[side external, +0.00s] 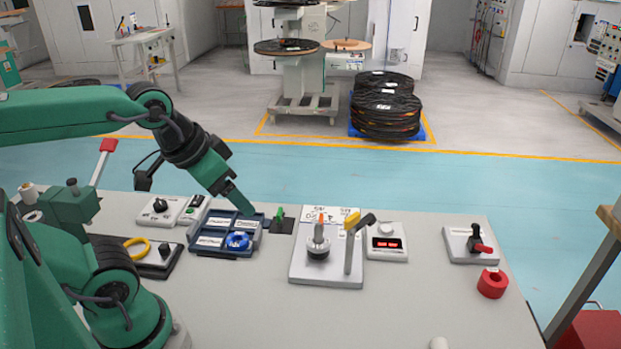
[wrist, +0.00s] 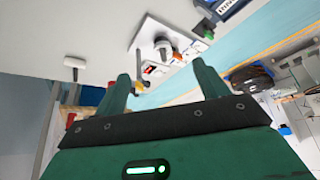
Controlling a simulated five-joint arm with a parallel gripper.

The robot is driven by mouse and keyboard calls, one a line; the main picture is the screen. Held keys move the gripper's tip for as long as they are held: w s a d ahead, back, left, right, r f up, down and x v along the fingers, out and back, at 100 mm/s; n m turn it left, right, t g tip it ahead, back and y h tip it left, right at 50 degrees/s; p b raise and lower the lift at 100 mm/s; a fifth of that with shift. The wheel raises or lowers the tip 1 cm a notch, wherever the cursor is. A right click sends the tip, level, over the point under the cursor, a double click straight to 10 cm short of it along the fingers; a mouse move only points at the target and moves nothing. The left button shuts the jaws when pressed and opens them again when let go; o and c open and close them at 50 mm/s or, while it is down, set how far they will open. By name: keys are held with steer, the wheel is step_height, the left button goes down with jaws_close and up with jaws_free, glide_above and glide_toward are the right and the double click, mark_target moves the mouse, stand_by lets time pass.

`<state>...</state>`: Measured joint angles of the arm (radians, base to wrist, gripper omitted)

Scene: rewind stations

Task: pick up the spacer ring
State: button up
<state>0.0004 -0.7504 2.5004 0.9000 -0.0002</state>
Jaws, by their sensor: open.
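My gripper (side external: 238,200) is at the left, above the back of a dark blue tray, well apart from the red ring. In the wrist view its two fingers (wrist: 163,88) stand apart with nothing between them. A blue round piece (side external: 238,241) sits in the tray, and a yellow ring (side external: 137,247) lies on a black plate at the left.
The dark blue tray (side external: 208,253) has labelled compartments. A spindle (side external: 318,242) and a yellow-topped lever post (side external: 349,244) stand upright mid-table.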

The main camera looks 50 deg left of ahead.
steer(key=shift+o, duration=0.7)
steer(key=shift+w, duration=0.15)
steer(key=w+f+g, duration=0.1)
steer(key=w+f, duration=0.2)
steer(key=w, duration=0.3)
steer(key=w+f+n+g, duration=0.1)
steer(key=w+f+g, duration=0.1)
steer(key=w+f, duration=0.2)
steer(key=w+f+n+g, duration=0.1)
steer(key=w+f, duration=0.3)
steer(key=w, duration=0.4)
steer(key=shift+w+d+g, duration=0.1)
steer(key=shift+d+g, duration=0.3)
steer(key=shift+g, duration=0.3)
steer(key=shift+w+f, duration=0.35)
steer(key=shift+f, duration=0.25)
